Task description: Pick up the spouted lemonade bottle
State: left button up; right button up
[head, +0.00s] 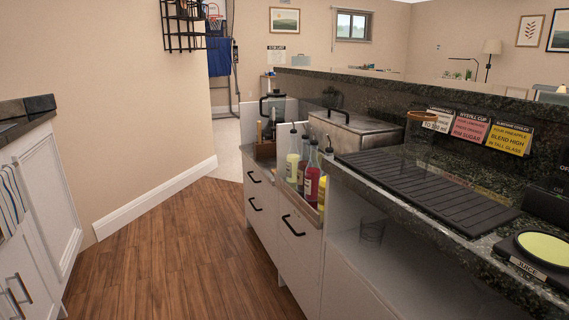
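Several bottles with thin dark spouts stand together in a recessed rack at the front of the bar counter. The leftmost one, a clear bottle with pale yellow liquid (292,168), looks like the lemonade bottle. A dark-necked bottle (302,169) stands close at its right, and a bottle with red liquid (312,182) stands in front of that. A small yellow item (322,192) shows at the rack's right end. The bottle labels are too small to read, and the bottle bases are partly hidden by the rack's front. Neither of my grippers is in view.
White drawers with black handles (293,226) front the rack. A metal lidded box (346,133) and a black ribbed mat (425,188) lie on the counter to the right. A glass (372,230) stands on the shelf below. The wood floor (185,255) at left is clear.

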aim_at(293, 158)
jog(key=i+j+u, duration=0.4)
jog(key=i+u, duration=0.15)
jog(key=i, duration=0.15)
jog(key=i+j+u, duration=0.1)
jog(key=i+u, duration=0.2)
jog(key=i+j, duration=0.1)
jog(key=i, duration=0.45)
jog(key=i+j+z, duration=0.1)
jog(key=i, duration=0.5)
jog(key=i+j, duration=0.15)
jog(key=i, duration=0.4)
jog(key=i+j+z, duration=0.1)
jog(key=i+z, duration=0.2)
jog(key=z, duration=0.2)
jog(key=i+j+z, duration=0.2)
jog(key=z, duration=0.3)
jog(key=i+j+z, duration=0.3)
jog(key=z, duration=0.2)
jog(key=i+j+z, duration=0.15)
jog(key=j+z, duration=0.7)
jog(key=z, duration=0.15)
jog(key=i+j, duration=0.05)
